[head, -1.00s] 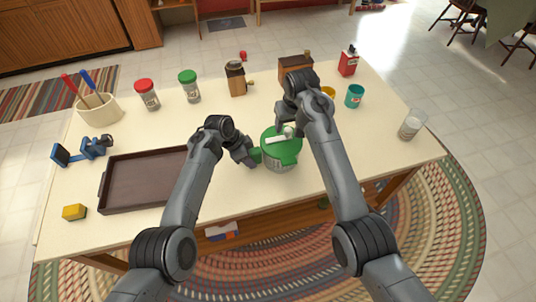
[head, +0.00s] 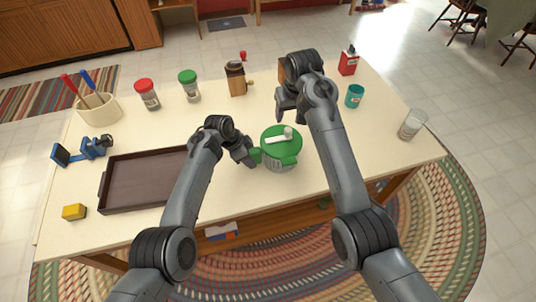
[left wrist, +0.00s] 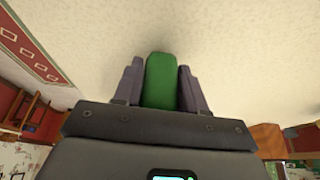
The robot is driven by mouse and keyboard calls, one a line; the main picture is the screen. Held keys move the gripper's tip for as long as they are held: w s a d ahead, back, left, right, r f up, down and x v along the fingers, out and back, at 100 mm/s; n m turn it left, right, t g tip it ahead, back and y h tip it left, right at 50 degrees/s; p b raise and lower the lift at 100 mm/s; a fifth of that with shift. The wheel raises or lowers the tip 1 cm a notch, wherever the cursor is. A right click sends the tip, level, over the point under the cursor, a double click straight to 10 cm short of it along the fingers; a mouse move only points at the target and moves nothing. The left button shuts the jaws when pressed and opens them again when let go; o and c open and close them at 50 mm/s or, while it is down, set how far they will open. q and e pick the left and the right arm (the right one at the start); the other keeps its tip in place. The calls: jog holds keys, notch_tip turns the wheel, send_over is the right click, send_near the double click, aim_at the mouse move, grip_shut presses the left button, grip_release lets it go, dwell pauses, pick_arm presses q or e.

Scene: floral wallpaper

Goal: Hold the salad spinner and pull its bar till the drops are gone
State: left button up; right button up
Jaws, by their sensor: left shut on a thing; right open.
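The salad spinner (head: 283,160) stands upright near the table's front middle, with a green lid, a greyish bowl and a green side handle. Its white bar (head: 279,138) with a knob lies across the lid top. My left gripper (head: 253,159) is shut on the spinner's green handle at its left side; the left wrist view shows the green handle (left wrist: 160,82) between both fingers. My right gripper (head: 284,108) is open and empty, behind and above the spinner, apart from the bar. Whether drops are in the bowl is too small to tell.
A dark tray (head: 140,182) lies left of the spinner. Red-lidded (head: 147,95) and green-lidded (head: 189,86) jars and a wooden grinder (head: 236,79) stand behind. A teal cup (head: 354,96) and a clear glass (head: 411,125) stand right.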

pick_arm(q)
jog(key=o, duration=1.1)
jog(key=shift+r, duration=0.1)
